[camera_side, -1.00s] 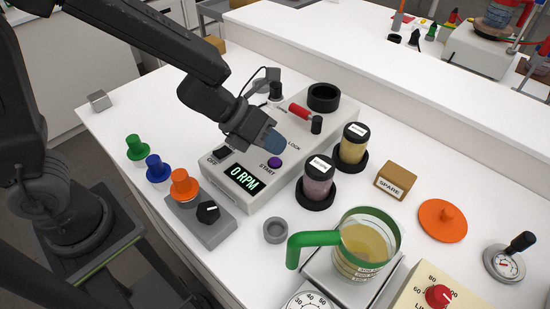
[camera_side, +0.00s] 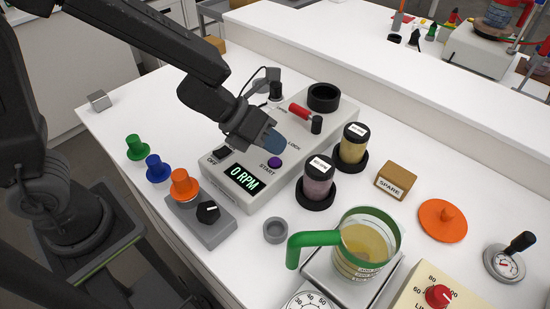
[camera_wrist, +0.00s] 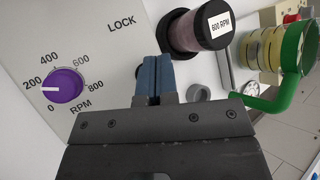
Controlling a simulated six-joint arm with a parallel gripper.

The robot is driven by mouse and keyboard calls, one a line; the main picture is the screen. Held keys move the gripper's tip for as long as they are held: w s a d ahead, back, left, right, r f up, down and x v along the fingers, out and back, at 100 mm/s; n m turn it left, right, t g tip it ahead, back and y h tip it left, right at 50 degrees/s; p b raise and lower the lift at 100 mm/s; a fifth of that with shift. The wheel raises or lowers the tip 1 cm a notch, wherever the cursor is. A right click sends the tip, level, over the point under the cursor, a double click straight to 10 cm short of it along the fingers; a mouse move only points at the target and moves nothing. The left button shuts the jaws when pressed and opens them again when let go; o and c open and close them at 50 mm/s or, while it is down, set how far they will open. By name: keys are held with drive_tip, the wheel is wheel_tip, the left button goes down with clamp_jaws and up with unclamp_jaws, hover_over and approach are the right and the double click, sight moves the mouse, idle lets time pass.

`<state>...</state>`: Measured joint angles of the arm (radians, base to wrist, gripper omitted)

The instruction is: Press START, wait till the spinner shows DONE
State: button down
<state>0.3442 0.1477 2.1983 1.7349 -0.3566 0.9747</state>
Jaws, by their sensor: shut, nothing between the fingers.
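The spinner (camera_side: 240,203) is a pale box on the white bench in the side view. Its display (camera_side: 244,179) reads 0 RPM in green. In the wrist view the blue fingertips (camera_wrist: 154,78) are together at the panel's right side. A purple RPM knob (camera_wrist: 66,86) there points between 0 and 200. The START button is hidden in that view.
Two labelled jars (camera_side: 318,181) (camera_side: 353,145) stand in black holders right of the spinner. A red-handled lever (camera_side: 299,110) and black ring (camera_side: 323,97) are at its far end. A green-handled jug (camera_side: 313,240) and an orange knob (camera_side: 184,184) are nearby.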

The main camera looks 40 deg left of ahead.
drive_tip(key=shift+f, duration=0.2)
idle(0.5)
drive_tip(key=shift+f, duration=0.3)
